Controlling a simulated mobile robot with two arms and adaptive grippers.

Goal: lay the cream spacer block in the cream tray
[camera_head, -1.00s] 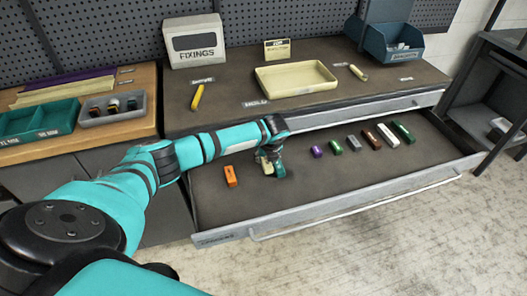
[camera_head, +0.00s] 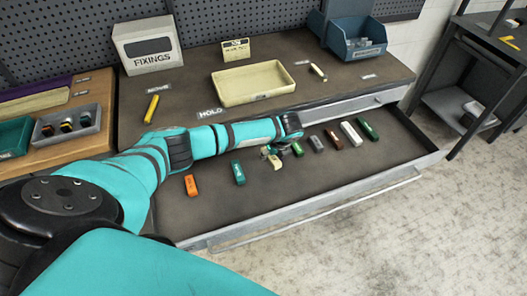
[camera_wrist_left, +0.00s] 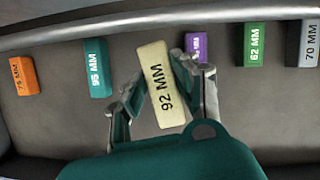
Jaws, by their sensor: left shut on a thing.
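The cream spacer block (camera_head: 276,162), marked 92 MM, is held between the fingers of my left gripper (camera_head: 271,153). In the left wrist view the block (camera_wrist_left: 161,84) stands out between the two fingers, slightly tilted, its label facing the camera. The gripper is over the open drawer, between the teal block and the green block; I cannot tell its exact height. The cream tray (camera_head: 254,98) sits empty on the bench top, behind and above the drawer. My right gripper is not in view.
The open drawer (camera_head: 300,190) holds an orange block (camera_head: 191,185), a teal block (camera_head: 238,172), a purple block (camera_wrist_left: 196,47) and several others in a row. A yellow marker (camera_head: 152,108) and FIXINGS box (camera_head: 148,47) are left of the tray; a blue bin (camera_head: 350,45) is right.

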